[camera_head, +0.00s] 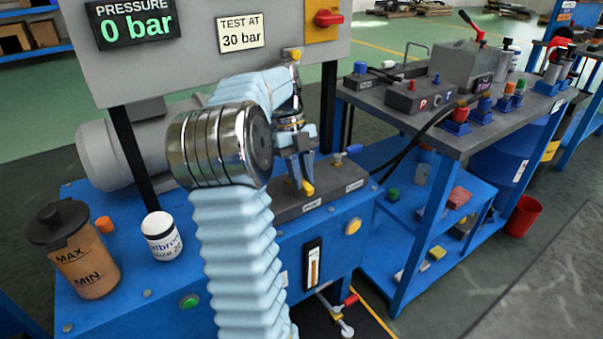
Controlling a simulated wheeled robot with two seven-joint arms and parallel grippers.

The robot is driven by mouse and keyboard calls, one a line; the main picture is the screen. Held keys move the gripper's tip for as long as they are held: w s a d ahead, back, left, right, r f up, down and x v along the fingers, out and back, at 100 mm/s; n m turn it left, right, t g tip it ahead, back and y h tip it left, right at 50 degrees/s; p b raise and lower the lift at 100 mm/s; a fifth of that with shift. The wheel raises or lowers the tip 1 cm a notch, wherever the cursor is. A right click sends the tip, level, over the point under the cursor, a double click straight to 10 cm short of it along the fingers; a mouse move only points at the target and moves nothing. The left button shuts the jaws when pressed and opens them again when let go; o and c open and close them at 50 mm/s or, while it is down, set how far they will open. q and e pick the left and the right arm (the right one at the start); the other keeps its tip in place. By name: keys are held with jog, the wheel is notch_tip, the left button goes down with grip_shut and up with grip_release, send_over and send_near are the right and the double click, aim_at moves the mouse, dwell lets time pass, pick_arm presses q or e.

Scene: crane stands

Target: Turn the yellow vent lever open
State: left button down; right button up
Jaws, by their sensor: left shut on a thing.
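The yellow vent lever (307,188) shows as a small yellow piece on the dark grey manifold block on top of the blue bench. My left gripper (304,184) points down at it and is shut on it. The fingers and wrist hide most of the lever, so its angle cannot be told. My left arm's pale blue sleeve rises from the bottom middle and hides part of the bench. My right gripper is not in view.
A blue-handled valve (346,151) sits on the block to the right of my gripper. The pressure panel (200,50) behind reads 0 bar. An orange reservoir (88,265) and a white jar (161,238) stand at the left. A blue cart (425,120) stands to the right.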

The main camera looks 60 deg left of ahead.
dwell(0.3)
pick_arm(q)
jog(key=c, duration=1)
grip_release()
